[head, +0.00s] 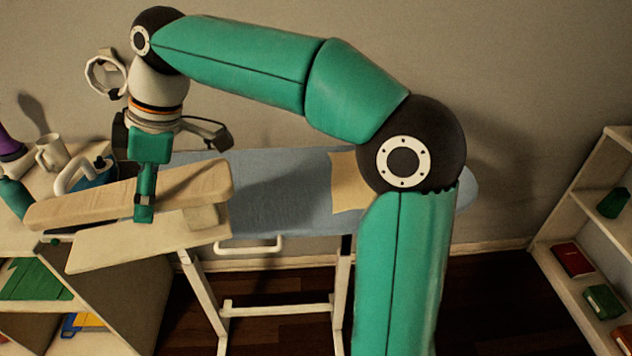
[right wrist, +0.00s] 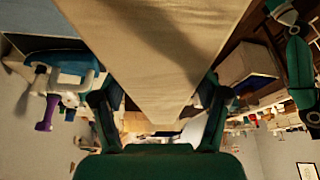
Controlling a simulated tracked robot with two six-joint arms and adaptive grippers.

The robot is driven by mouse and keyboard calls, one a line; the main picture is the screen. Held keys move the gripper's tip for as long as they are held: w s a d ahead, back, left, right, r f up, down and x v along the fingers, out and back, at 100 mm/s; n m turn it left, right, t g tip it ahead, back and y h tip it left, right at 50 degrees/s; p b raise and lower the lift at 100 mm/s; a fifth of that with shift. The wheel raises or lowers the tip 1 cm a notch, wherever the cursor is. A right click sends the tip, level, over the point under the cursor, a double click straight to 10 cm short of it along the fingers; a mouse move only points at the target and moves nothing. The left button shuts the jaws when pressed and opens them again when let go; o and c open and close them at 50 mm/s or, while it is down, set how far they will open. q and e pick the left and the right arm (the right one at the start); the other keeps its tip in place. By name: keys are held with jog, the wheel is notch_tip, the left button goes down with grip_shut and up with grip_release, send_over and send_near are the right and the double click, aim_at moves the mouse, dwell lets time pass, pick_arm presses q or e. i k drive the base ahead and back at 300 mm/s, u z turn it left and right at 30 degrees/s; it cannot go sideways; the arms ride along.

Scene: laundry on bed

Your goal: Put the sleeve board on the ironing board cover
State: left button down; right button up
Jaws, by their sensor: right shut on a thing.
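The sleeve board (head: 90,205), a long cream padded board over a flat lower board, is raised at the left in the head view. My right gripper (head: 146,205) is shut on it, with the fingers on the padded upper board. In the right wrist view the sleeve board (right wrist: 165,50) runs between the fingers (right wrist: 160,125) and fills the upper middle. The blue ironing board cover (head: 285,190) lies behind and to the right, partly hidden by the sleeve board and my right arm. I cannot tell whether they touch.
An iron (head: 90,173) with a white handle and a mug (head: 52,152) stand at the left, close behind the sleeve board. A tan patch (head: 347,185) lies on the cover beside my arm. A shelf (head: 570,225) stands far right. The cover's middle looks clear.

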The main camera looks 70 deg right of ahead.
aim_at(250, 184)
jog(key=z, duration=1)
jog(key=i, duration=1.05)
jog(key=u, duration=0.05)
jog(key=k, duration=0.9)
jog(key=z, duration=0.2)
jog(key=i, duration=0.9)
jog(key=u, duration=0.05)
